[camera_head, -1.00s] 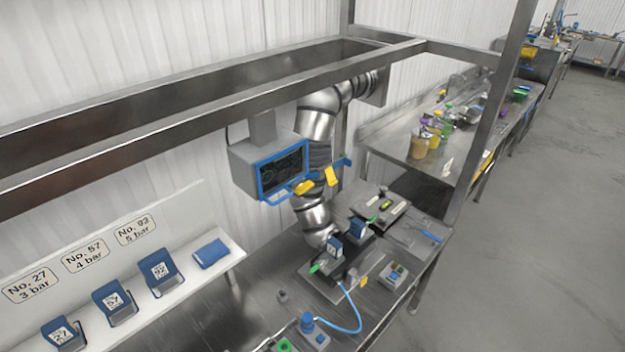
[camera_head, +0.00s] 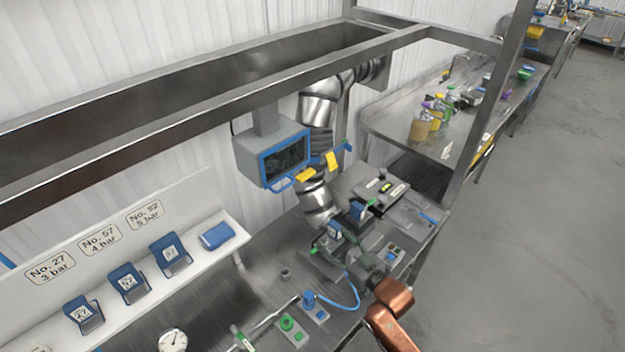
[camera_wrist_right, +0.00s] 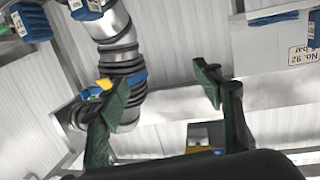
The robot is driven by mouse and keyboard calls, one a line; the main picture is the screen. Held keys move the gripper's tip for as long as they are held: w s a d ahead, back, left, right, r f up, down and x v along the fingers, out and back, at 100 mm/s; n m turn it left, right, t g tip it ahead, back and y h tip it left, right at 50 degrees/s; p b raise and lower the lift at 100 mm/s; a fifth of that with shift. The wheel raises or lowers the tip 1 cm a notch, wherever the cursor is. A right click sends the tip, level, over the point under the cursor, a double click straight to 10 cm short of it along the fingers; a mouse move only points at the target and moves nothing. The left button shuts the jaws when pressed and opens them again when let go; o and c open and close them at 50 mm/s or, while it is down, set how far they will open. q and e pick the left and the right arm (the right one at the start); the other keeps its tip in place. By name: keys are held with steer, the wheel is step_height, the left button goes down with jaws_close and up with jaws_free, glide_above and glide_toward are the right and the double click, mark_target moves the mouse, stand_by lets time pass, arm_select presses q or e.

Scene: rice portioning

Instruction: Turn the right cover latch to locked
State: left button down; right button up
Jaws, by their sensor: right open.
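My right gripper (camera_head: 349,239) is at the work fixture in the head view, its copper-coloured arm coming from the bottom right. In the right wrist view its dark green fingers (camera_wrist_right: 165,85) stand wide apart with nothing between them. The fixture carries two blue blocks, a nearer one (camera_head: 334,230) and a farther one (camera_head: 357,210), with small green parts beside them. I cannot tell which part is the right cover latch or how it is turned. My gripper hides part of the fixture, and contact cannot be told. My left gripper is out of view.
A blue-framed screen (camera_head: 285,162) hangs behind the bench. A button box (camera_head: 391,254) stands right of the fixture. A blue hose (camera_head: 352,290) curves in front. Steel frame bars (camera_head: 220,105) cross above. Blue holders (camera_head: 128,283) stand on the white shelf at left.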

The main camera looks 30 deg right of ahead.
mark_target(309, 177)
step_height(309, 177, up, 18)
steer(key=w+a+f+n+t+y, duration=0.1)
steer(key=w+a+n+t+y, duration=0.1)
steer(key=t+y, duration=0.3)
steer(key=p+x, duration=0.1)
steer(key=x, duration=0.2)
steer(key=p+x, duration=0.2)
steer(key=x, duration=0.1)
steer(key=shift+s+d+r, duration=0.1)
steer(key=shift+s+r, duration=0.05)
steer(key=shift+r, duration=0.1)
steer(key=shift+w+a+r, duration=0.15)
steer(key=shift+w+a, duration=0.1)
steer(key=shift+w, duration=0.35)
steer(key=shift+c, duration=0.4)
steer(key=c, duration=1.1)
